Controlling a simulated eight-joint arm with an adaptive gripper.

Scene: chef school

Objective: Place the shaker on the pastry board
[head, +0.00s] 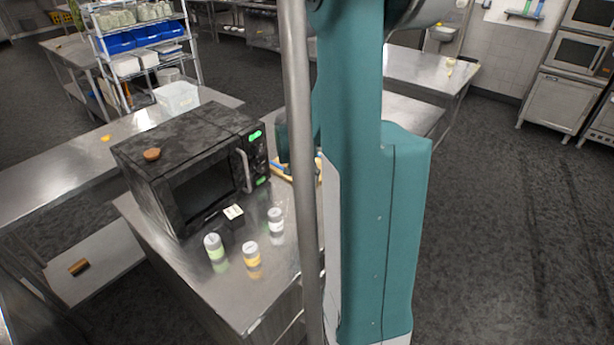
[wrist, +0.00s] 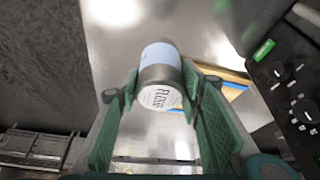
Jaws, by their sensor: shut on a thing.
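My gripper (wrist: 160,75) is shut on a shaker (wrist: 160,60) with a pale blue label and a grey cap. The cap's face reads something like "FLOUR" and points towards the wrist camera. The shaker sits between the green fingers, over the steel counter. The pastry board, a tan wooden piece (wrist: 238,77) with a blue strip by it, lies beyond and to the right of the shaker in the wrist view. In the head view the board (head: 303,176) shows partly, behind a grey pole and my arm. The held shaker is hidden there.
A black microwave (head: 190,165) stands on the counter, left of the board.

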